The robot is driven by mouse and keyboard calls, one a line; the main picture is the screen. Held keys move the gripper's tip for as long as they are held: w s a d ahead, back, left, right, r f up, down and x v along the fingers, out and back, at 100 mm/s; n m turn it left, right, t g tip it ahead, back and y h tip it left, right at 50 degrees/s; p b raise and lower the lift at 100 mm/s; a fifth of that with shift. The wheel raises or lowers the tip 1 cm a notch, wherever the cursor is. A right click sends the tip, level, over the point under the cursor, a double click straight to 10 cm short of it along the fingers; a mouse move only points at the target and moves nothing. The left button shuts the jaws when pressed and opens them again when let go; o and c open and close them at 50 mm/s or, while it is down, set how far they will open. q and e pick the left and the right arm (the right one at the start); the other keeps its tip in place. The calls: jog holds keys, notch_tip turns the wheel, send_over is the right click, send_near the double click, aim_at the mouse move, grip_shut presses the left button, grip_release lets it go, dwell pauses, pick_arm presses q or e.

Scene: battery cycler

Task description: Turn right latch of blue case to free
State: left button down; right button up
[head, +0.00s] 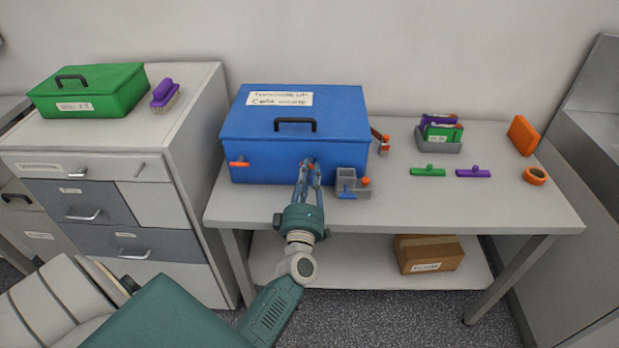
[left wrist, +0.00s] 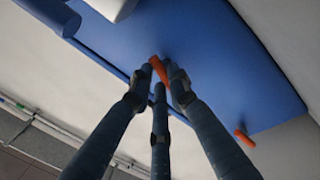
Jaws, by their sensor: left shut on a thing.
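The blue case (head: 265,150) stands on the table with its lid down, a black handle (head: 296,121) and a white label on top. Its left orange latch (head: 239,164) lies about level on the front face. In the left wrist view the fingers (left wrist: 158,80) are closed around the orange right latch (left wrist: 157,67), which looks tilted. The other latch (left wrist: 244,136) shows apart from them. My right gripper is not in view.
A grey holder (head: 346,182) with blue and orange parts stands close right of my gripper. Green (head: 428,172) and purple (head: 473,173) pieces, a grey bin (head: 439,147) and an orange ring (head: 535,175) lie further right. The table's front middle is clear.

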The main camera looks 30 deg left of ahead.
pick_arm(q)
jog(key=shift+f+n+y+b, duration=0.1)
jog(key=shift+n+y+b, duration=0.6)
jog(key=shift+n, duration=1.7)
jog(key=shift+g, duration=0.3)
jog(key=c, duration=1.6)
grip_release()
jog(key=shift+c, duration=0.2)
jog(key=shift+s, duration=0.1)
jog(key=v, duration=1.1)
jog(key=shift+s+d, duration=0.2)
jog(key=shift+s, duration=0.2)
